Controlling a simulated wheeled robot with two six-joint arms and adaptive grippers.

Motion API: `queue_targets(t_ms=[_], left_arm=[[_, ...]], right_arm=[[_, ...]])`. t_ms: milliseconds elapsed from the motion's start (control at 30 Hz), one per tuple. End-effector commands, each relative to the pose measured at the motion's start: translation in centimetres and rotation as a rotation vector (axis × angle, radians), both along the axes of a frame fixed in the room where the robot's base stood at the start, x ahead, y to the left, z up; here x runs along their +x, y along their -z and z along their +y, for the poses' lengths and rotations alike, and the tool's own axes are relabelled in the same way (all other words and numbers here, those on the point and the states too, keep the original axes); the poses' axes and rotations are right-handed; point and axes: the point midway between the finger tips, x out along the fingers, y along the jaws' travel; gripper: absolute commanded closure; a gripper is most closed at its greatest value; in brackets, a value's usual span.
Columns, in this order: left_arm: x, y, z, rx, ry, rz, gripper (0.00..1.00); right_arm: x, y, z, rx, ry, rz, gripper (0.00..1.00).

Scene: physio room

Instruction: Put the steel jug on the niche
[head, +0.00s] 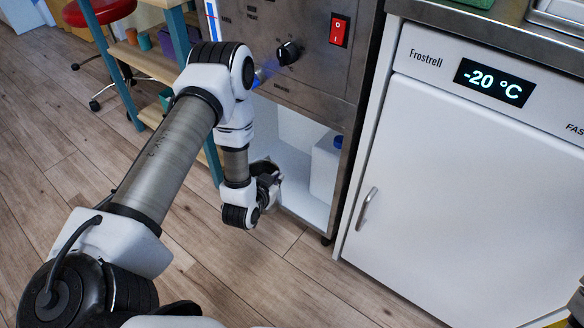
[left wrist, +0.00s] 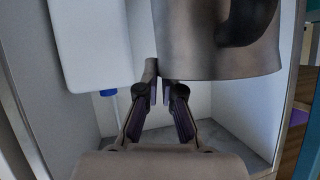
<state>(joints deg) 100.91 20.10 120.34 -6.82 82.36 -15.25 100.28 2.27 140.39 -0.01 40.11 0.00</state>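The steel jug (left wrist: 215,45) fills the upper right of the left wrist view, a grey metal wall with a curved lower edge and a dark patch. The niche (head: 298,195) is the white-lined opening low in the steel cabinet. My left gripper (head: 268,178) is at its left side in the head view, where the jug is hidden or too small to make out. In the left wrist view its fingers (left wrist: 158,88) converge with a narrow gap at the jug's lower left edge. One tip is partly covered, so I cannot tell whether they hold the jug.
A white canister (head: 326,165) with a blue cap stands in the niche; it also shows in the left wrist view (left wrist: 90,45). A white freezer (head: 450,190) is right of the cabinet. A shelf and red stool (head: 98,12) are at upper left. The wooden floor in front is clear.

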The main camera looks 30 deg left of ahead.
Motion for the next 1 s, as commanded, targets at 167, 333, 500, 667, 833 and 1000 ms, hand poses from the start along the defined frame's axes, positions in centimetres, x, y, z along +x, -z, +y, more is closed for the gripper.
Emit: queue_targets(t_ms=[167,333,500,667,833,1000], left_arm=[[5.9,1.2,0.8,0.003,0.001,-0.009,1.0],[10.1,1.4,1.5,0.002,0.0,-0.004,1.0],[12.1,1.4,1.8,0.002,0.0,-0.003,1.0],[12.3,4.9,1.8,0.001,0.0,0.001,1.0],[12.3,4.7,1.8,0.0,0.0,0.0,1.0],[12.3,5.0,1.8,0.001,0.0,0.001,1.0]], right_arm=[[0.0,3.3,0.0,0.0,0.0,0.0,0.6],[0.0,4.9,0.0,0.0,0.002,0.0,0.6],[0.1,5.7,0.0,0.0,0.004,-0.003,0.6],[0.2,8.5,-0.1,-0.001,0.009,-0.006,0.6],[0.3,8.2,-0.1,-0.001,0.01,-0.007,0.6],[0.3,8.3,-0.1,-0.001,0.01,-0.007,0.6]])
